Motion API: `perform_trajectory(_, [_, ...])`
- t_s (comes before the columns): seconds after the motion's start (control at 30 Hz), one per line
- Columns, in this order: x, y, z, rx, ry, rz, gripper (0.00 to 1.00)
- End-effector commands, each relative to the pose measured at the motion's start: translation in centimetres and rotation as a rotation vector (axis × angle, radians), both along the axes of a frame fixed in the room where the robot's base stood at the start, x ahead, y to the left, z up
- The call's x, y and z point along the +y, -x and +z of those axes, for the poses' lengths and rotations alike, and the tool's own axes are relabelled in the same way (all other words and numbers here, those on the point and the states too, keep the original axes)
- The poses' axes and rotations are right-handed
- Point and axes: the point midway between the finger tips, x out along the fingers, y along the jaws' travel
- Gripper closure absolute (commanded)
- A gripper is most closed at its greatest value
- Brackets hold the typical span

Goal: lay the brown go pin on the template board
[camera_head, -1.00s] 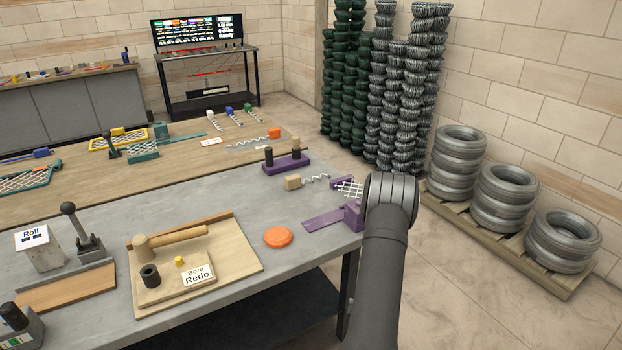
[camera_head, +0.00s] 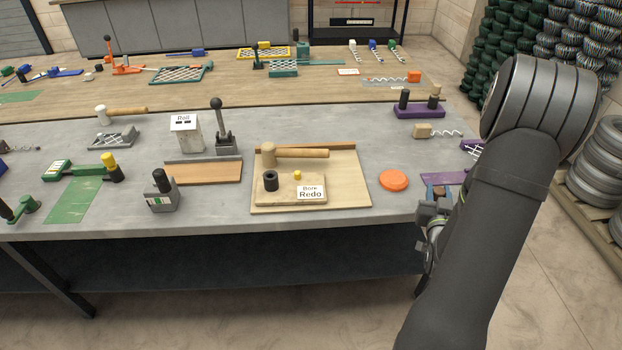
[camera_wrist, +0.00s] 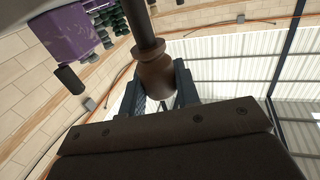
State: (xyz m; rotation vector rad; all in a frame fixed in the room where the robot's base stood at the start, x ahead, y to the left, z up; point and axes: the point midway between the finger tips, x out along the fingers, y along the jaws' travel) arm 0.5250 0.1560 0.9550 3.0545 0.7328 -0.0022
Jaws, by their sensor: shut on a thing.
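The brown go pin (camera_wrist: 155,72) is a turned, rounded body with a darker shaft. In the wrist view it stands between the dark fingers of my gripper (camera_wrist: 158,92), which is shut on it. In the head view my gripper (camera_head: 436,196) is at the table's front right edge, partly hidden by my arm; I cannot make out the pin there. A tan wooden board (camera_head: 345,190), likely the template board, lies to its left.
An orange disc (camera_head: 393,180) lies between the board and my gripper. A purple fixture (camera_head: 419,110) with dark posts stands behind, near a wooden block with wire (camera_head: 424,131).

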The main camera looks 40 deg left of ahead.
Motion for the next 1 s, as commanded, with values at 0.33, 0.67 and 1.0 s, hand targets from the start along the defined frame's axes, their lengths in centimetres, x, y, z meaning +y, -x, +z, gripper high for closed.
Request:
perform_trajectory(0.33, [7.0,3.7,7.9,-0.006,0.001,0.220,1.00])
perform_trajectory(0.67, [9.6,6.2,11.0,-0.001,0.000,0.310,1.00])
perform_trajectory(1.0, [14.9,7.2,7.9,0.004,0.001,0.319,1.00])
